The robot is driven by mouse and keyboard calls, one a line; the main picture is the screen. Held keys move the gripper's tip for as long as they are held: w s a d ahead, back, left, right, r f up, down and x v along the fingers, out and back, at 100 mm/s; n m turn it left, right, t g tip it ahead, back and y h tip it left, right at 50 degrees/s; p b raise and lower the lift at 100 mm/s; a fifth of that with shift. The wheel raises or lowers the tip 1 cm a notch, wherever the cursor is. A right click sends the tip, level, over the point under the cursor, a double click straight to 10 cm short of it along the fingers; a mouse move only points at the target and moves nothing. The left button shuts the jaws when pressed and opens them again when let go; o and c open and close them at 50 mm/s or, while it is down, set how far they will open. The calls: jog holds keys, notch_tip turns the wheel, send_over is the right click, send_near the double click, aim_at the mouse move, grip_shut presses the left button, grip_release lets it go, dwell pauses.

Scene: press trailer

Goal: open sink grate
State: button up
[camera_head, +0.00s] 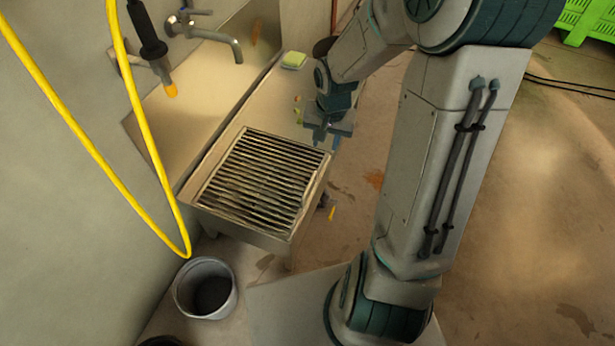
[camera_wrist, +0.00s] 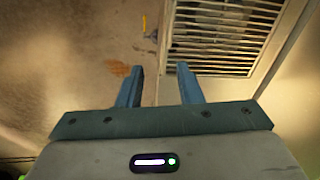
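The sink grate (camera_head: 262,182) is a slatted metal panel lying flat over the sink basin (camera_head: 275,240), at the end of a metal counter. My gripper (camera_head: 325,138) is by the grate's upper right corner in the head view; how high it is above the counter edge is hard to tell. In the wrist view my gripper (camera_wrist: 160,72) shows two fingers apart with nothing between them. The grate (camera_wrist: 222,38) also shows there at the upper right, beyond the right fingertip. No contact between fingers and grate is visible.
A faucet (camera_head: 215,35) and a black sprayer (camera_head: 150,40) are on the wall. A yellow hose (camera_head: 140,110) hangs left of the sink. A grey bucket (camera_head: 206,288) stands on the floor below. A sponge (camera_head: 294,60) lies on the counter. Open floor is to the right.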

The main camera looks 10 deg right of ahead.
jog(key=m+y+b, duration=0.1)
jog(key=m+b, duration=0.1)
jog(key=b, duration=0.2)
send_near(309, 184)
jog(key=f+b, duration=0.4)
jog(key=f, duration=0.1)
jog(key=f+b, duration=0.2)
jog(key=shift+w+a+f+b, duration=0.3)
jog(key=shift+a+f, duration=0.05)
jog(key=shift+f, duration=0.05)
grip_shut()
